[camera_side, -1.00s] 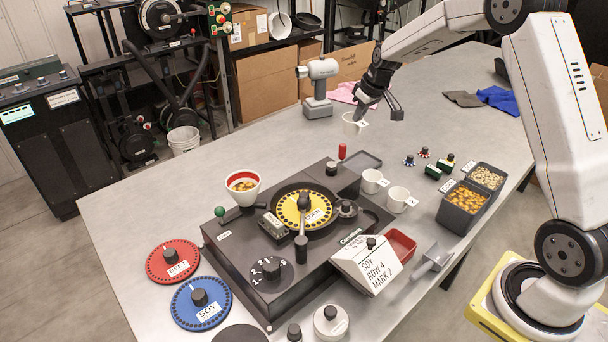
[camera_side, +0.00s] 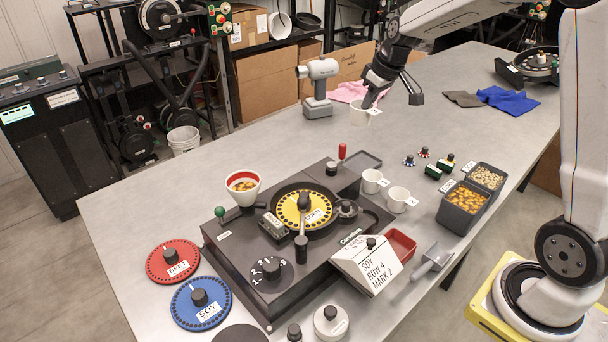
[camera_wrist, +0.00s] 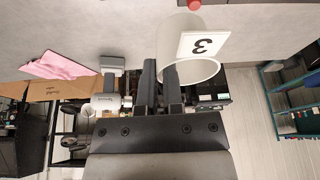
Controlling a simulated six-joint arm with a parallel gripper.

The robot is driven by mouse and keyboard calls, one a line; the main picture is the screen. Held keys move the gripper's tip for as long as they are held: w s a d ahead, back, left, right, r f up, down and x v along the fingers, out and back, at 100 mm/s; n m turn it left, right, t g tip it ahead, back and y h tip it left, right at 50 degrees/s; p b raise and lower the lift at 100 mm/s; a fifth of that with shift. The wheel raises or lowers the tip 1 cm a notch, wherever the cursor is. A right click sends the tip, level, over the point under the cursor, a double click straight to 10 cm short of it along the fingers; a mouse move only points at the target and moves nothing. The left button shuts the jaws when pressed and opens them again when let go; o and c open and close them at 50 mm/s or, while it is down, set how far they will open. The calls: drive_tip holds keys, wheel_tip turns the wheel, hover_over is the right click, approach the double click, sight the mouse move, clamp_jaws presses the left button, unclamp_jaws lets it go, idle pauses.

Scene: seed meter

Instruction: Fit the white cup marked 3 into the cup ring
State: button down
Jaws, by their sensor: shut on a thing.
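The white cup marked 3 (camera_side: 360,115) is at the back of the table in the side view, with its number tag to the right. It shows large in the wrist view (camera_wrist: 177,42), its black 3 facing the camera. My gripper (camera_side: 373,103) is shut on this cup at its rim; the fingers also show in the wrist view (camera_wrist: 158,80). Whether the cup is clear of the table is hard to tell. The black seed meter (camera_side: 325,262) stands at the middle front. I cannot pick out the cup ring with certainty.
White cups, one marked 2 (camera_side: 399,200) and another (camera_side: 371,181), stand right of the meter. A grey scanner-like tool (camera_side: 318,90) stands left of my gripper. Bare table lies between gripper and meter.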

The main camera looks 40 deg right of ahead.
drive_tip(key=shift+s+a+n, duration=0.5)
drive_tip(key=shift+s+a, duration=2.75)
drive_tip(key=shift+s, duration=1.95)
wheel_tip(320, 180, down, 12)
drive_tip(key=shift+y, duration=0.3)
drive_tip(key=shift+w+f, duration=0.1)
drive_tip(key=shift+f, duration=0.15)
drive_tip(key=shift+f, duration=2.6)
drive_tip(key=shift+f, duration=1.2)
drive_tip(key=c, duration=0.7)
unclamp_jaws()
